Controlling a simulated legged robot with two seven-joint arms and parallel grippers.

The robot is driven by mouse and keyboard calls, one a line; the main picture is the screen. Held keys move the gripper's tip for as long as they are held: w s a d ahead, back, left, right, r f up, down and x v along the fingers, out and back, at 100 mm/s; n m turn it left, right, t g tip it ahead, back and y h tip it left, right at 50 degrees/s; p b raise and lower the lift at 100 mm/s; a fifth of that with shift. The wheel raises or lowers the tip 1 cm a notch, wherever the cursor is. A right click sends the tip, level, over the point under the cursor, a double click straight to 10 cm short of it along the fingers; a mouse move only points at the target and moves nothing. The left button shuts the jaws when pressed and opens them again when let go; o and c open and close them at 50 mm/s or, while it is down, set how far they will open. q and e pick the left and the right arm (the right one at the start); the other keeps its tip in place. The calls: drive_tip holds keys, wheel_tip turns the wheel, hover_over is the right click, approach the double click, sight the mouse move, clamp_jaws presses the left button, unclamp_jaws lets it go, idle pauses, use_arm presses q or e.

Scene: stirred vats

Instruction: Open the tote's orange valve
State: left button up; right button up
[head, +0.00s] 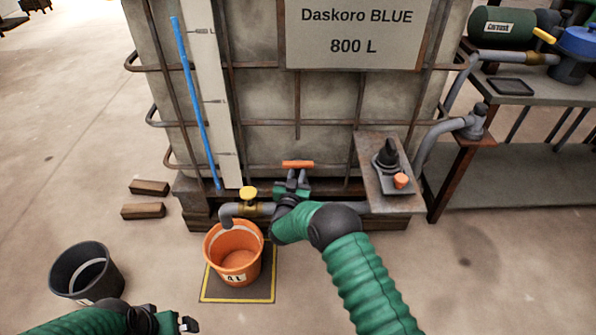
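The tote (300,110) is a caged, stained pale tank labelled "Daskoro BLUE 800 L". An orange T-shaped valve handle (298,164) shows low at its front, its bar lying left to right. My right gripper (297,176) is right at this handle, its two fingers apart just below the bar. Contact cannot be made out, and the gripper and arm hide the valve body. My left gripper (188,324) is at the bottom edge, away from the tote; its finger opening is unclear.
A yellow-handled tap (248,193) ends in a grey spout over an orange bucket (226,268) on a yellow-edged mat (208,297). A black bucket (62,268) stands left. A panel (362,160) carries a black knob. A bench (540,95) stands right.

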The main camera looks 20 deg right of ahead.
clamp_jaws()
drive_tip(key=shift+r+n+t+y+p, duration=0.1)
drive_tip(key=shift+n+t+y+p, duration=0.3)
drive_tip(key=shift+n+y+p, duration=0.35)
drive_tip(key=n+y+p, duration=0.1)
drive_tip(key=n+y, duration=0.1)
drive_tip(key=y, duration=0.1)
drive_tip(key=shift+t, duration=0.4)
drive_tip(key=n+y, duration=0.1)
drive_tip(key=y, duration=0.1)
drive_tip(key=n+y, duration=0.1)
drive_tip(key=shift+f+y+p, duration=0.2)
drive_tip(key=shift+y+p, duration=0.15)
drive_tip(key=shift+p, duration=0.05)
drive_tip(key=shift+n+y, duration=0.85)
drive_tip(key=shift+y, duration=0.85)
drive_tip(key=o, duration=0.7)
unclamp_jaws()
